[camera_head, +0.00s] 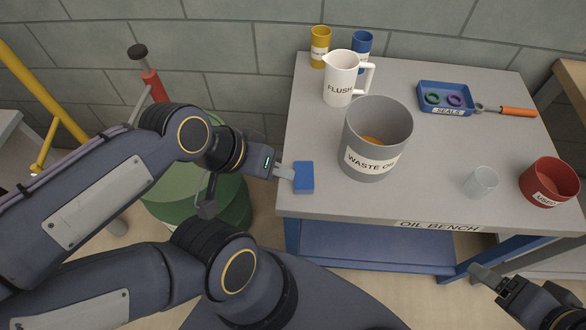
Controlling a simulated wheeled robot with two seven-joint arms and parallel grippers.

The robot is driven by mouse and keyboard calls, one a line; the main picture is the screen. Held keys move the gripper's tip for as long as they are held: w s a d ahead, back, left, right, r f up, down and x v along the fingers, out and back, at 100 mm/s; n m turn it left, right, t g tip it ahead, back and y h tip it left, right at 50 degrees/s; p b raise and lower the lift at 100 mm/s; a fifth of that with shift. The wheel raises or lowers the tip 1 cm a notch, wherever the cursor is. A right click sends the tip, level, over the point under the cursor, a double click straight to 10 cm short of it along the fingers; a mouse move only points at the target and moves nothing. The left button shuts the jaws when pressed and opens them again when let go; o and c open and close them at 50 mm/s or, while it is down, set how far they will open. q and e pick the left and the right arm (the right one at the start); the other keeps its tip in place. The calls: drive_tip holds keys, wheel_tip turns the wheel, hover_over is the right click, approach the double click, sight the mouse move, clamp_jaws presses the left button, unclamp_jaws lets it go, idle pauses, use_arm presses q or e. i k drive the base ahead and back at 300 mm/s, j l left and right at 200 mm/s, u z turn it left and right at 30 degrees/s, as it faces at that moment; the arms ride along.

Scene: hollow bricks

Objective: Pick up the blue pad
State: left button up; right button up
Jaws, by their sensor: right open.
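The blue pad (304,176) is a small flat blue block at the left edge of the grey bench top (420,207). My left gripper (287,172) reaches in from the left, its fingertips at the pad's left side. From this angle I cannot tell whether its fingers are closed on the pad, or whether the pad rests on the bench or is just above it. My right gripper (484,276) is open and empty at the lower right, in front of the bench and below its top.
A grey waste oil bucket (372,160) stands right of the pad. Behind are a white FLUSH jug (339,88), a yellow cup (319,40) and a blue cup (362,44). A seals tray (446,113), wrench (508,110), clear cup (480,183) and red bowl (549,183) stand right.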

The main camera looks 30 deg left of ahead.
sight(303, 181)
drive_tip(key=j+u, duration=0.1)
drive_tip(key=u, duration=0.75)
drive_tip(key=k+j, duration=0.05)
